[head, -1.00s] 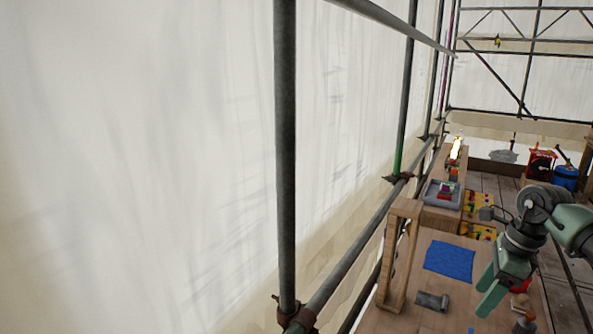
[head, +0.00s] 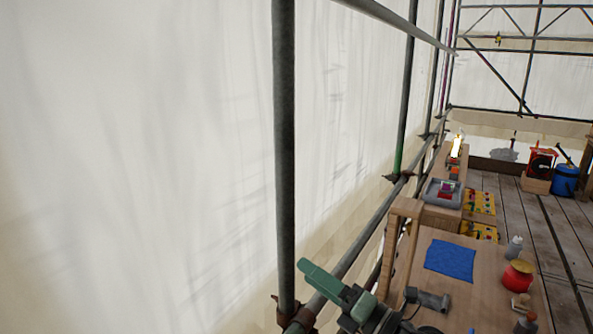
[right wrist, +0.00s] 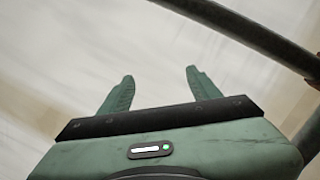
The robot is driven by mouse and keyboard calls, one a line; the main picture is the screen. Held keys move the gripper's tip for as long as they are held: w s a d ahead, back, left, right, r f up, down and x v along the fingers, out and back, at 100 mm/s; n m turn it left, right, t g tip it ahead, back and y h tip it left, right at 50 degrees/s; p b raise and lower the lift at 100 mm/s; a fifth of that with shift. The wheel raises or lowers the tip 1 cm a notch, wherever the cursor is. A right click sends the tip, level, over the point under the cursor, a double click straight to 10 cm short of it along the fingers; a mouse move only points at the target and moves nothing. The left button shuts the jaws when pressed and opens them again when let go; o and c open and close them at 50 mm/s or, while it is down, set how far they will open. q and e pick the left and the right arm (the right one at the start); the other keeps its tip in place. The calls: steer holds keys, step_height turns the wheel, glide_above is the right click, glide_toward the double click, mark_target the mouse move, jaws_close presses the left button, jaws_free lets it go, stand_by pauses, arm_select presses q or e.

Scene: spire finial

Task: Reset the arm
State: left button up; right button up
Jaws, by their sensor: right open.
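My right gripper (head: 308,271) is at the bottom of the head view, left of the wooden table (head: 488,290), with its green fingers pointing up and left toward the pale sheeting. It overlaps the scaffold rail in the picture; I cannot tell whether it touches. In the right wrist view the two green fingers (right wrist: 159,76) stand apart with nothing between them, and only sheeting and dark poles show beyond. My left gripper is not in view.
A dark upright pole (head: 284,150) and a rail (head: 375,226) run beside the gripper.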

steer(key=s+d+f+m+h, duration=0.5)
steer(key=d+f+m+h, duration=0.35)
steer(key=m, duration=0.45)
steer(key=s+d+f+m+h, duration=0.4)
steer(key=d+f+m+h, duration=0.4)
steer(key=m, duration=0.5)
steer(key=s+f+m+g, duration=0.3)
steer(key=s+f+g, duration=0.25)
steer(key=s, duration=0.55)
steer(key=s+f+m+g, duration=0.4)
steer(key=s+f, duration=0.3)
steer(key=s, duration=0.5)
step_height(320, 180, down, 37)
steer(key=s+g+b, duration=0.1)
steer(key=s+b, duration=0.1)
steer(key=b, duration=0.9)
steer(key=s+d+f+b, duration=0.2)
steer(key=s+f+b, duration=0.2)
steer(key=s+f, duration=0.4)
steer(key=s+d+f+g+b, duration=0.1)
steer(key=s+f+b, duration=0.4)
steer(key=f, duration=1.2)
steer(key=s, duration=0.3)
steer(key=shift+s+d+f+n+y+b, duration=0.3)
steer(key=shift+s+d+n+y, duration=0.05)
steer(key=shift+s+n, duration=0.05)
